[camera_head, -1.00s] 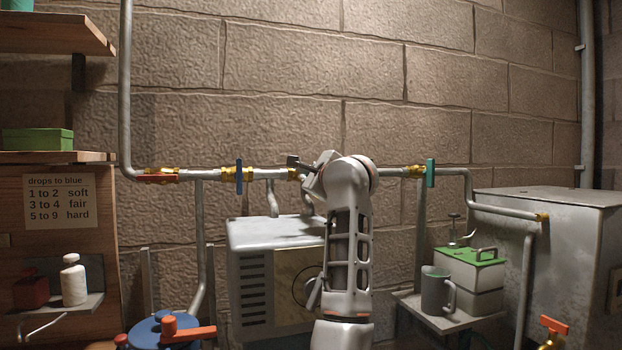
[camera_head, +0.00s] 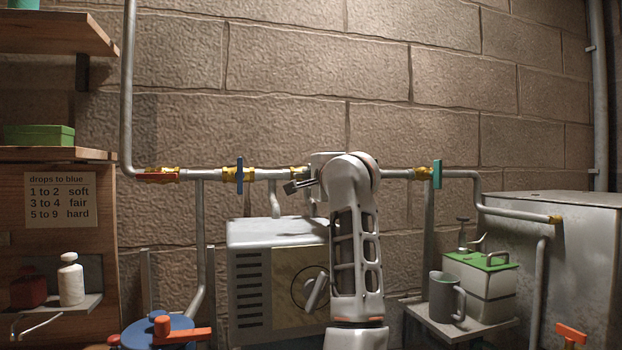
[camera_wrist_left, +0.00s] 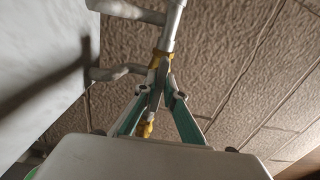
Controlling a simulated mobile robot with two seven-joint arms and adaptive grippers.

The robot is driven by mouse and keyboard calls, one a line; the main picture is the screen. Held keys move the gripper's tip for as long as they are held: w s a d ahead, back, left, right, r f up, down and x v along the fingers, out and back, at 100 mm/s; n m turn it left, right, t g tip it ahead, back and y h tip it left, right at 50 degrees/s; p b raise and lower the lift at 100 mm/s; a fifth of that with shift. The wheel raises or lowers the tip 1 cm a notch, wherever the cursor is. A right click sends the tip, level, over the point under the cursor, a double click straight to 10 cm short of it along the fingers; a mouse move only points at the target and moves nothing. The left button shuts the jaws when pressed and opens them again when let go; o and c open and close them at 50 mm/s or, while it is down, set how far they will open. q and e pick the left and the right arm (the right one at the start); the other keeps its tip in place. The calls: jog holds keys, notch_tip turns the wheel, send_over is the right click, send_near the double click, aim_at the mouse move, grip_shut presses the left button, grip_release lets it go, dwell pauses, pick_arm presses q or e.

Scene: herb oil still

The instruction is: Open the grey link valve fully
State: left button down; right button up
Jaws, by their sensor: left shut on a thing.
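The grey link valve (camera_head: 298,172) is on the wall pipe between the blue-handled and green-handled valves. Its brass body shows at the left of my wrist, and the rest is hidden behind my arm. My left gripper (camera_head: 303,184) is at this valve, in front of the pipe. In the left wrist view, the teal-padded fingers of the gripper (camera_wrist_left: 159,84) converge on the valve's grey handle, with brass (camera_wrist_left: 157,59) just beyond. The gripper is shut on the handle. The handle's exact angle is hard to tell. My right gripper is not in view.
A blue-handled valve (camera_head: 239,174) is close on the left, a green-handled valve (camera_head: 437,174) on the right. A pale metal box (camera_head: 270,233) is below the pipe. A grey mug (camera_head: 442,298) and a green-lidded container (camera_head: 482,263) stand on a shelf at right.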

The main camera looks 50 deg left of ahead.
pick_arm(q)
jog(key=shift+f, duration=0.15)
jog(key=c, duration=2.1)
grip_release()
jog(key=shift+c, duration=0.2)
jog(key=v, duration=1.2)
